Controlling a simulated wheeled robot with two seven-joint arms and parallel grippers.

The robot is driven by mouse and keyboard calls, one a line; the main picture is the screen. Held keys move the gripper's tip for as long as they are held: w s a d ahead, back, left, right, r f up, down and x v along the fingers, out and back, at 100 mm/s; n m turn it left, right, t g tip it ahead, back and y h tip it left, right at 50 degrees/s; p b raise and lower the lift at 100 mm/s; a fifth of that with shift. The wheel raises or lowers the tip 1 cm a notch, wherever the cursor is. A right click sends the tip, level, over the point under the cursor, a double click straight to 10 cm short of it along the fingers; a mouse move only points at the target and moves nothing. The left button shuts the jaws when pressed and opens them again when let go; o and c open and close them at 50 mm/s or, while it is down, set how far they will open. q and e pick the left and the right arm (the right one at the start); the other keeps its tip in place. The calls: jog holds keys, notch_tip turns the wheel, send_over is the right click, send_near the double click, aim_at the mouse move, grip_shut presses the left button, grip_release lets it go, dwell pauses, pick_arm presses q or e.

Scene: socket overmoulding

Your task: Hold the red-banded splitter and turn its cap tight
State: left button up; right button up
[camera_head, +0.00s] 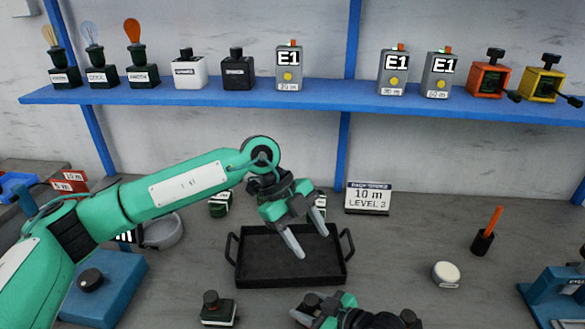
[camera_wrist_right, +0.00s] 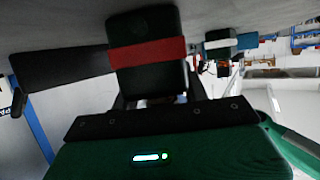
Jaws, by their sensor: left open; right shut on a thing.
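The red-banded splitter (camera_wrist_right: 147,50) is a dark block with a red band across it, seen close up in the right wrist view. My right gripper (camera_wrist_right: 152,92) is shut on it. In the head view my right gripper (camera_head: 318,312) is at the bottom edge, partly cut off, and I cannot make out the splitter there. The splitter's cap cannot be told apart in either view. My left gripper (camera_head: 309,242) is open and empty above the black tray (camera_head: 262,277), its fingers pointing down, apart from the splitter.
A dark block with a cap (camera_head: 218,310) stands left of my right gripper. Small green blocks (camera_head: 220,204) stand behind the tray. A sign (camera_head: 368,197) reads 10 m, LEVEL 3. A white round piece (camera_head: 446,273) lies to the right. A blue shelf (camera_head: 200,98) spans the back.

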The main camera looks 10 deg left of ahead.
pick_arm(q)
jog(key=w+a+r+t+h, duration=0.2)
jog(key=r+h, duration=0.3)
jog(key=r, duration=0.3)
jog(key=w+a+r+t+h, duration=0.2)
jog(key=w+r+h, duration=0.3)
jog(key=r, duration=0.3)
jog(key=shift+w+r+m, duration=0.2)
jog(key=shift+r+m, duration=0.1)
jog(key=shift+m, duration=0.1)
jog(key=shift+c, duration=1.3)
jog(key=m+t+y, duration=0.2)
jog(key=m+y, duration=0.6)
jog(key=m, duration=1.4)
send_near(309, 300)
jog(key=x, duration=0.9)
